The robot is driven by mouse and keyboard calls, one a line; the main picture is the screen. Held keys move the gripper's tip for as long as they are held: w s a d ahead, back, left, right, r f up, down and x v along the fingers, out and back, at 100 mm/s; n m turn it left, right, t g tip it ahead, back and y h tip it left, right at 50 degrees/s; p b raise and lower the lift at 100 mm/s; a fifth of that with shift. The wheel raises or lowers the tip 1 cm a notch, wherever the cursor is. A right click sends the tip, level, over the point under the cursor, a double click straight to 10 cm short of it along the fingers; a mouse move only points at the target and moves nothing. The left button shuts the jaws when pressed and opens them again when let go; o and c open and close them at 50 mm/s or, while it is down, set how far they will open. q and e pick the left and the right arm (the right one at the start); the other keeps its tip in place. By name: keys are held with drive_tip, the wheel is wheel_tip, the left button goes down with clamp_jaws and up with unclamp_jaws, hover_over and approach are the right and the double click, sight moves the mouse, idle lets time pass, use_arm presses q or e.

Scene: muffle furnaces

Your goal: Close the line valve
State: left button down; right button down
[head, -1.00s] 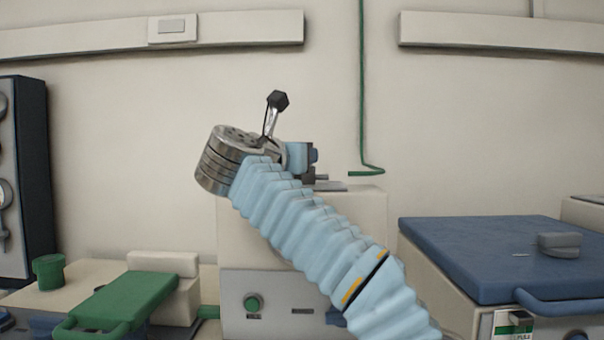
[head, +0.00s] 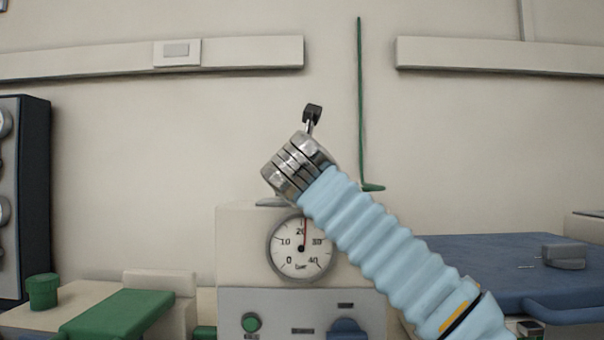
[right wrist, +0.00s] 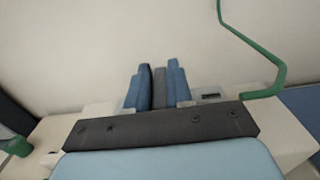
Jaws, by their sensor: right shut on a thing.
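My right gripper (right wrist: 158,78) shows in the right wrist view with its blue fingers close together. A narrow grey piece (right wrist: 159,90) is between them; I cannot tell whether it is the line valve's handle. No line valve can be made out clearly. A dial gauge (head: 288,262) stands below my wrist, its red needle a little past 20. My left gripper is out of view.
The pale furnace (head: 235,240) behind my arm has a panel with a green button (head: 251,323) and a blue knob (head: 347,329). The wall above is mostly clear.

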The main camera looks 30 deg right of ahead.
drive_tip(key=c, duration=1.1)
unclamp_jaws()
drive_tip(key=b+v, duration=0.1)
drive_tip(key=v, duration=1.3)
drive_tip(key=shift+b, duration=0.3)
drive_tip(key=shift+w, duration=0.1)
